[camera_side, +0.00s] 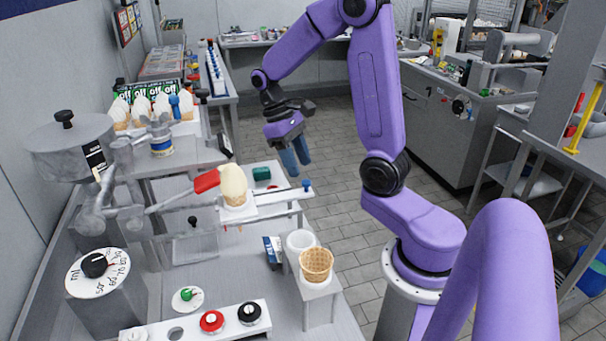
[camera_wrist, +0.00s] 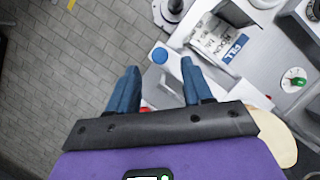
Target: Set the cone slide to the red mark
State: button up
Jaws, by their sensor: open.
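The cone slide (camera_side: 265,209) is a pale plate on a raised rail in the side view, with a blue knob (camera_side: 306,185) at its right end. A filled cone (camera_side: 234,185) stands upright on its left part. My gripper (camera_side: 294,158) is open and empty, above and a little behind the knob. In the wrist view, the blue knob (camera_wrist: 160,55) appears between the two blue fingertips of my gripper (camera_wrist: 159,75), apart from both. A small red patch (camera_wrist: 146,109) shows between the fingers, partly hidden; I cannot tell whether it is the red mark.
A red lever handle (camera_side: 206,181) reaches close to the cone's left side. An empty waffle cup (camera_side: 316,262) sits on a small stand in front. A panel with red and black knobs (camera_side: 211,321) lies at the front. Open floor (camera_side: 340,145) lies behind the slide's right end.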

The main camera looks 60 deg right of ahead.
aim_at(305, 181)
jog(key=shift+x, duration=2)
jog(key=shift+a, duration=0.1)
grip_shut()
